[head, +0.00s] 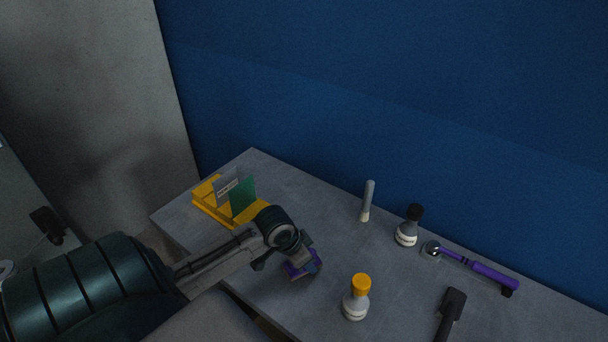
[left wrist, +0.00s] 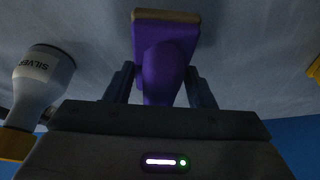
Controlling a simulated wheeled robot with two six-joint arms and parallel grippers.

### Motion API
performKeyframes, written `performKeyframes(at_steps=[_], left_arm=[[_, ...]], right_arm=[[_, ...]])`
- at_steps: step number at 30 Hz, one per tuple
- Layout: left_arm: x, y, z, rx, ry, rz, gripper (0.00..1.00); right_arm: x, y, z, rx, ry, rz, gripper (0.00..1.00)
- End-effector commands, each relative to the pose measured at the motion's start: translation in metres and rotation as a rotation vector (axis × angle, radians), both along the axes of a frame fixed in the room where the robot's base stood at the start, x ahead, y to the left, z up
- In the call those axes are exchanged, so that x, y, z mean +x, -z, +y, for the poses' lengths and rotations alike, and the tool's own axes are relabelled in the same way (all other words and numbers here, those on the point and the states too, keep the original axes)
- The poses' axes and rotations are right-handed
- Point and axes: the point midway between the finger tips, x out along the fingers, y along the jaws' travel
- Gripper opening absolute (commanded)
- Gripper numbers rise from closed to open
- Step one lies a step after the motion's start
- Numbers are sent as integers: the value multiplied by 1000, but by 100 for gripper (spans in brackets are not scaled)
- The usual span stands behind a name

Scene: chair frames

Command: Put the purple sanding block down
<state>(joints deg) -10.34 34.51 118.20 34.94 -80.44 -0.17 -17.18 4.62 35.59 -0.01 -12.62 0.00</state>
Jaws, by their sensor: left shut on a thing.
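The purple sanding block (head: 296,270) is at my left gripper, over the left part of the grey table (head: 330,238). In the left wrist view the purple block (left wrist: 166,68) has a purple grip and a tan-edged base. My left gripper (head: 301,258) is shut on the grip, with one finger on each side in the left wrist view (left wrist: 161,88). The base faces away from the gripper, toward the table surface. I cannot tell whether it touches the table. My right gripper is not in view.
A yellow rack (head: 210,206) with grey and green sheets stands at the left. A yellow-capped bottle (head: 356,302), a black-topped bottle (head: 407,234), a pale stick (head: 367,201), a purple-handled tool (head: 488,274) and a dark tool (head: 451,308) are to the right. A blue wall stands behind.

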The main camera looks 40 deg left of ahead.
Motion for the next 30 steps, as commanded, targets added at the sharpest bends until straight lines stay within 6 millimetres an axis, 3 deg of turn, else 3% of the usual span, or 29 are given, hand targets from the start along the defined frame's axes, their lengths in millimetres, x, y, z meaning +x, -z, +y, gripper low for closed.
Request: performKeyframes(at_steps=[6, 15, 16, 19, 30], left_arm=[[-1, 25, -1, 0, -1, 2, 17], [-1, 28, -1, 1, 0, 1, 17], [-1, 29, 0, 1, 0, 2, 51], [-1, 28, 0, 1, 0, 2, 71], [-2, 24, 0, 3, 1, 0, 71]], right_arm=[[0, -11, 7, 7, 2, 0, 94], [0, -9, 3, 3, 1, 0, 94], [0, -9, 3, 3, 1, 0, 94], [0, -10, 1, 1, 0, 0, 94], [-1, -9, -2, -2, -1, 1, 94]])
